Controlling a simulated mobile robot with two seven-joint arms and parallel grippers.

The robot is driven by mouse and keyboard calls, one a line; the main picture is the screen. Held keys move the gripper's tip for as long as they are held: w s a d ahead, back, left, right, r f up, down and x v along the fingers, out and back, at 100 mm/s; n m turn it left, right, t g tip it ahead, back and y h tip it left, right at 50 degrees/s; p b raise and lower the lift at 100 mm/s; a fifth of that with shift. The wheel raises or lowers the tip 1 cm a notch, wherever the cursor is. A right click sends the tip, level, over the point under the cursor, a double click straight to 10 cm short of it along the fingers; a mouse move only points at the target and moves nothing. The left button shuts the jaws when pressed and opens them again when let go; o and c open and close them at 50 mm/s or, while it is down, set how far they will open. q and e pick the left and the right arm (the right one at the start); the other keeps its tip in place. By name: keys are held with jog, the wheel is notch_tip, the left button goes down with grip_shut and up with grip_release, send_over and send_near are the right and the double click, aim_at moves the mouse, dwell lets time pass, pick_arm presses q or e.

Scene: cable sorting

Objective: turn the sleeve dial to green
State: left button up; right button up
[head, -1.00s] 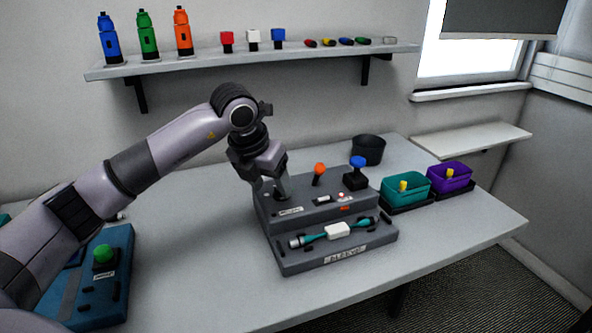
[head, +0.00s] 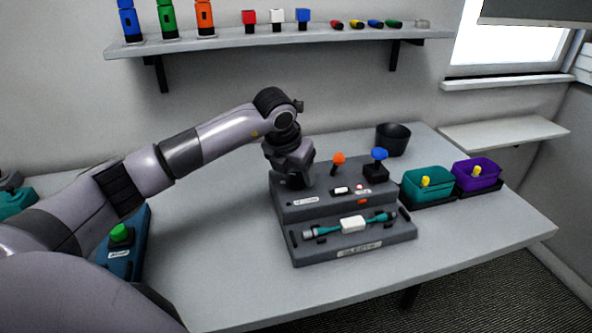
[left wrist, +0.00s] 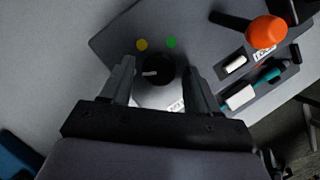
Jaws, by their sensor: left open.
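The sleeve dial (left wrist: 160,70) is a dark round knob with a white pointer mark, which points to the left in the left wrist view. A yellow dot (left wrist: 142,44) and a green dot (left wrist: 171,42) lie just beyond it. My left gripper (left wrist: 158,82) is open, with one finger on each side of the dial; I cannot tell whether they touch it. In the head view my left gripper (head: 294,181) is over the left end of the grey sleeve station (head: 330,255) and hides the dial. My right gripper is not in view.
An orange-topped lever (head: 338,159) and a blue knob (head: 379,154) stand on the station. A teal cable with a white block (head: 352,223) lies on its lower step. Teal (head: 426,190) and purple (head: 478,178) bins stand to the right. The table front is clear.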

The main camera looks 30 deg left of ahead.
pick_arm(q)
jog(key=shift+c, duration=0.3)
jog(key=c, duration=1)
